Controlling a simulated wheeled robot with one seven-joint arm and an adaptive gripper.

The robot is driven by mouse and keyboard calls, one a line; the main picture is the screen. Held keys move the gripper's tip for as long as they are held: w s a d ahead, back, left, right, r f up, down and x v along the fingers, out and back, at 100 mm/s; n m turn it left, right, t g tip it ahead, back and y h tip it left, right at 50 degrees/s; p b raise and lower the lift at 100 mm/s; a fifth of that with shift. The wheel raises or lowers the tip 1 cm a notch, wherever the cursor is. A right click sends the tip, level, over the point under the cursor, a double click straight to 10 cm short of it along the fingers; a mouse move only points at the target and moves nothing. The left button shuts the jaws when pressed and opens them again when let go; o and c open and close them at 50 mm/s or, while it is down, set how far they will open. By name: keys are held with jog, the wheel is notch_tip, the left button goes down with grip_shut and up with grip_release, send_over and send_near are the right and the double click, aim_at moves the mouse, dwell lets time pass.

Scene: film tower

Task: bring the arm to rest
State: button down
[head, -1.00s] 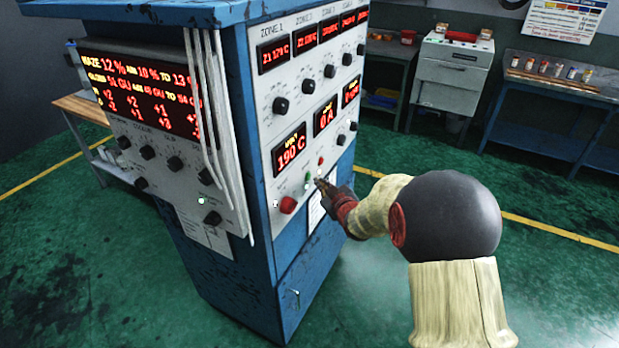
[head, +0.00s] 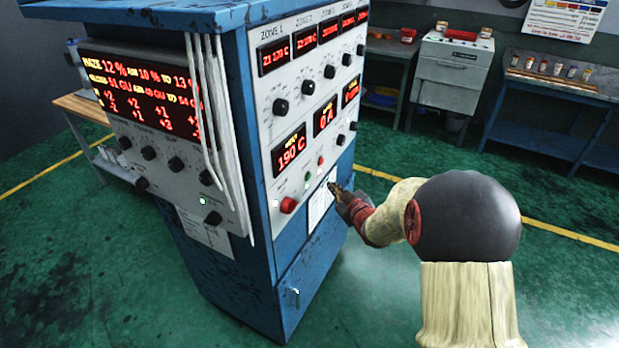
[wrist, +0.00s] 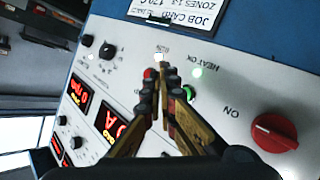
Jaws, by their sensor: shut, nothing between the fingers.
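My gripper (head: 333,187) is shut and empty in front of the lower part of the blue control cabinet (head: 260,290). In the wrist view its fingertips (wrist: 160,75) are together, with the panel behind them. A green button (wrist: 189,92), a small red button (wrist: 149,73) and a red rotary knob (wrist: 275,131) show around the fingers. The red knob also shows in the head view (head: 288,205), left of my gripper. A gap between fingertips and panel is hard to judge, but nothing is held.
A job card (head: 320,202) is on the cabinet front beside my gripper. The display box (head: 150,100) with hanging white cables is at left. Benches (head: 555,130) stand along the back wall. Green floor (head: 370,290) is open right of the cabinet.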

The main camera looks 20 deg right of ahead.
dwell(0.3)
jog(key=s+d+f+m+g+h, duration=0.1)
jog(key=s+d+f+m+g, duration=0.1)
jog(key=s+f+g, duration=0.45)
jog(key=s+a+f+m+g, duration=0.1)
jog(key=s+m+g, duration=0.15)
jog(key=s, duration=0.65)
jog(key=s+a+r+y, duration=0.2)
jog(key=s+a+r, duration=1.8)
jog(key=a+r, duration=0.1)
jog(key=shift+s+a, duration=0.2)
